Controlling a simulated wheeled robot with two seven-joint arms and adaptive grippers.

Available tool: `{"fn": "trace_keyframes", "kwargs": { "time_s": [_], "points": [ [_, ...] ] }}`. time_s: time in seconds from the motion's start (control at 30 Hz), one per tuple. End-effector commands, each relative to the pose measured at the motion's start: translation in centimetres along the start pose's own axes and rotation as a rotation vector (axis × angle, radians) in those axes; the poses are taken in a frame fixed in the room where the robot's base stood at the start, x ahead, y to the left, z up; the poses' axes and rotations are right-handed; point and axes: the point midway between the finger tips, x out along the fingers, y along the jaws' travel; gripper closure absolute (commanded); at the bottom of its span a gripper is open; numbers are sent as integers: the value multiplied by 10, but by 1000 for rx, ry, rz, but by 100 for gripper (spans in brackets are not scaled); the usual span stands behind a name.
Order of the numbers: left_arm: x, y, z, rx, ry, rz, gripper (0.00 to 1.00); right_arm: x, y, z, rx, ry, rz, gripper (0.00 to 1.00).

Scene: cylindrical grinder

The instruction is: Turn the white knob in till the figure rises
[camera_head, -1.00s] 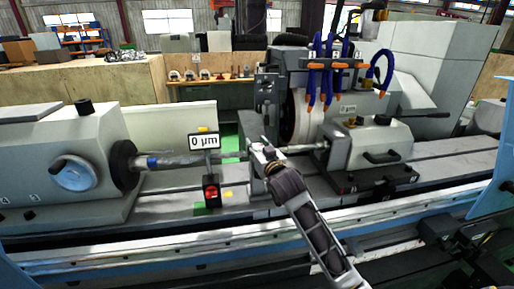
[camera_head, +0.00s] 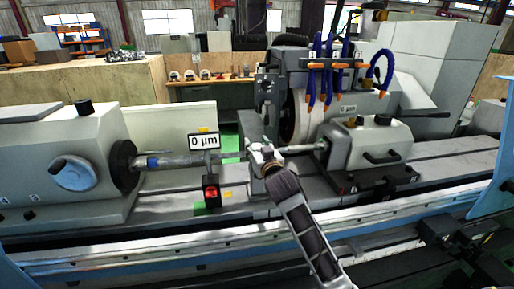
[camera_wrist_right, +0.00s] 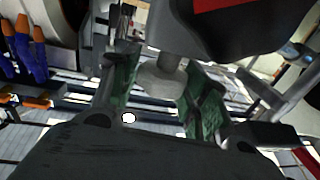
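The readout (camera_head: 203,141) shows "0 µm" in the head view, above the shaft between the headstock and the wheel. My right gripper (camera_head: 260,152) is at the middle of the machine, by the workpiece line. In the right wrist view a pale, whitish round knob (camera_wrist_right: 160,82) lies between the green pads of my right gripper (camera_wrist_right: 163,88). The pads stand apart on either side of it; I cannot tell whether they press on it. In the head view the gripper covers that spot, so I cannot make out the knob there. My left gripper is not in view.
The grey headstock (camera_head: 62,160) stands at left, the tailstock (camera_head: 368,148) right of the gripper, the grinding wheel (camera_head: 302,118) behind. Blue coolant hoses (camera_head: 328,70) hang above it. A small black and red box (camera_head: 211,192) sits left of the gripper. The front rail runs below.

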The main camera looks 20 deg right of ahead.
Motion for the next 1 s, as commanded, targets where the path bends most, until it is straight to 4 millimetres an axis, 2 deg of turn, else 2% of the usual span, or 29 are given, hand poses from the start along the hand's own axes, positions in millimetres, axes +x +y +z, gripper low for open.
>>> {"fn": "trace_keyframes", "kwargs": {
  "time_s": [0.1, 0.57, 1.0],
  "points": [
    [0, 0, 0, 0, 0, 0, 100, 0, 0, 0, 0, -1, 0, 38],
    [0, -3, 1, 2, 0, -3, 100, -3, 0, 1, 0, -2, -1, 38],
    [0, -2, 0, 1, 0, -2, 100, -36, 0, 1, 0, -2, -1, 38]
  ]
}}
